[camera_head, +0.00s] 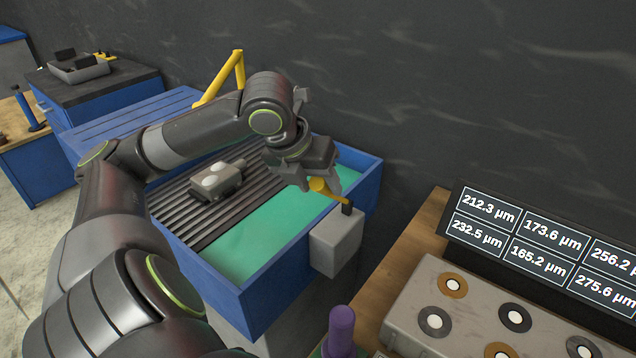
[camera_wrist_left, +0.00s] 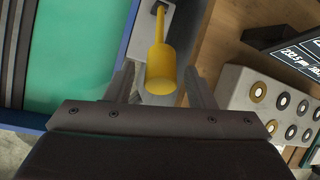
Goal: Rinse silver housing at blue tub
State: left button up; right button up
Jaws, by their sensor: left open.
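The silver housing (camera_head: 216,180), with two pale round spots on top, lies on the dark slatted rack (camera_head: 176,212) of the blue tub (camera_head: 367,178). Green liquid (camera_head: 246,247) fills the tub beside the rack. A yellow lever (camera_head: 328,191) sticks out from a grey box (camera_head: 337,240) on the tub's right side. My left gripper (camera_head: 316,190) is open and empty at the lever. In the left wrist view, the lever's yellow knob (camera_wrist_left: 161,70) lies between the two spread fingers, with gaps on both sides. My right gripper is out of view.
A yellow bent pipe (camera_head: 238,70) rises behind the tub. At right, a wooden bench (camera_head: 400,255) holds a grey block with ringed holes (camera_head: 425,290), a µm display (camera_head: 540,238) and a purple handle (camera_head: 340,328). A grey tray (camera_head: 80,72) stands at back left.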

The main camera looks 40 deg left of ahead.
pick_arm(q)
jog(key=shift+w+f, duration=0.1)
jog(key=shift+f, duration=0.05)
grip_shut()
dwell(0.4)
